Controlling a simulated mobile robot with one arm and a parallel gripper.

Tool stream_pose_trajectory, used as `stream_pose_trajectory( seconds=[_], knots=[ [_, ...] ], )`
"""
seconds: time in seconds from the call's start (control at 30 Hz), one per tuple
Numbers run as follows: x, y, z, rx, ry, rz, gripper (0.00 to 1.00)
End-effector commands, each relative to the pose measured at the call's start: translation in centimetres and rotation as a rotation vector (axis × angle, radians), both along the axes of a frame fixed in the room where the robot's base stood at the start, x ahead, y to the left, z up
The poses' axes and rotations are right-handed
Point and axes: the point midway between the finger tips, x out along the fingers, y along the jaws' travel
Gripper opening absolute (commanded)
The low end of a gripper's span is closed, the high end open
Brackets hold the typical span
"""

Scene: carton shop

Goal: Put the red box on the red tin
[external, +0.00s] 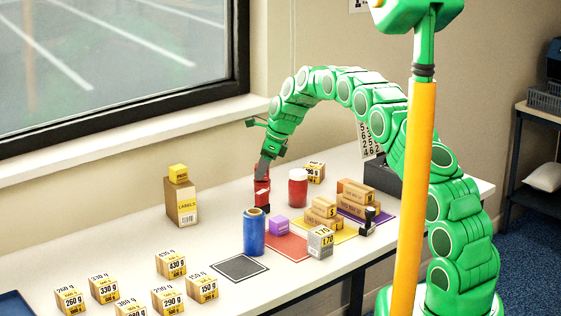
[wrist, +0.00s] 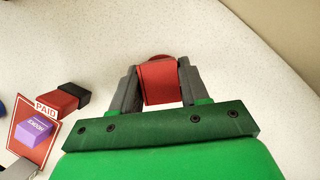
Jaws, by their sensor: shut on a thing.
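My gripper (wrist: 159,85) is shut on the red box (wrist: 160,82), with one grey finger on each side of it. In the wrist view, a rounded red edge shows just past the box, which looks like the top of the red tin (wrist: 159,57) under it. In the external view, my gripper (external: 263,172) points down over a red upright shape, apparently the box above the tin (external: 261,198). The two reds run together, and I cannot tell whether box and tin touch.
A red jar with a white lid (external: 298,188) stands right of my gripper. A red and black block (wrist: 64,99), a blue can (external: 254,232) and a purple box (external: 279,225) on a red mat (external: 290,248) are in front. A labels carton (external: 181,204) stands left.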

Motion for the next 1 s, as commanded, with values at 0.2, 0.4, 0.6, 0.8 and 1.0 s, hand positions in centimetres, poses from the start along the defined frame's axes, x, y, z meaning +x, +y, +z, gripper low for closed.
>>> stream_pose_trajectory(
  seconds=[0.2, 0.4, 0.6, 0.8, 1.0],
  knots=[
    [0.0, 0.0, -0.3, 0.000, 0.000, -0.001, 0.10],
    [0.0, 0.0, -0.3, 0.000, 0.000, -0.001, 0.70],
    [0.0, 0.0, -0.3, 0.000, 0.000, -0.001, 0.70],
    [0.0, 0.0, 0.1, 0.000, 0.000, 0.000, 0.70],
    [0.0, -0.8, 1.8, 0.000, 0.000, -0.001, 0.70]
  ],
)
